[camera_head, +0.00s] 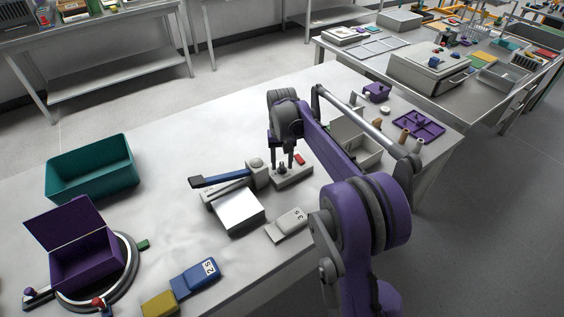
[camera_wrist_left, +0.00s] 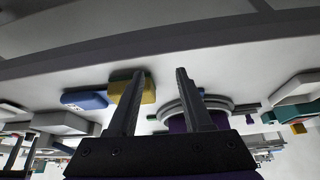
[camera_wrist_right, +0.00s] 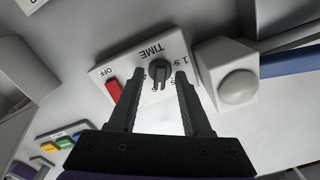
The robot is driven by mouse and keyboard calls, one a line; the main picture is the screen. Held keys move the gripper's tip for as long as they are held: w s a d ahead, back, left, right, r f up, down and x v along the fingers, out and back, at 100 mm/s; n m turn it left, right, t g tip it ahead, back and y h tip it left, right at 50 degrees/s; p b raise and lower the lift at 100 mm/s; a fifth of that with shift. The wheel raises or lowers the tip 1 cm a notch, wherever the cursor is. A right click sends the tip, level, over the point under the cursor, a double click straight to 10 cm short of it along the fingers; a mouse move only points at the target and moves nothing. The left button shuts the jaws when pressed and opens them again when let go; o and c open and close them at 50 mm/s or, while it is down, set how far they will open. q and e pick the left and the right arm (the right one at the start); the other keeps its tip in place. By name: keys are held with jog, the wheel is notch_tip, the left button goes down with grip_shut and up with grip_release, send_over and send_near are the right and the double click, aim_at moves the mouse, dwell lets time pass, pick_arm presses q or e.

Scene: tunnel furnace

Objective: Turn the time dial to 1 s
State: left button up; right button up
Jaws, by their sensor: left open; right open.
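In the head view the panel is a small grey block (camera_head: 296,178) on the white table. My right gripper (camera_head: 283,163) points down over it. In the right wrist view the open fingers (camera_wrist_right: 156,76) stand either side of the knob; contact cannot be told. The dial's setting is unclear. My left gripper (camera_wrist_left: 159,75) is open and empty, seen only in the left wrist view.
A rounded grey block with a blue-handled lever (camera_head: 222,179) and a white plate (camera_head: 238,208) adjoin the panel. A teal bin (camera_head: 92,181), purple box (camera_head: 88,262), blue block (camera_head: 195,278) and yellow block (camera_head: 159,303) stand left. A purple tray (camera_head: 432,128) lies right.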

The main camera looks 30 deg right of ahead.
grip_shut()
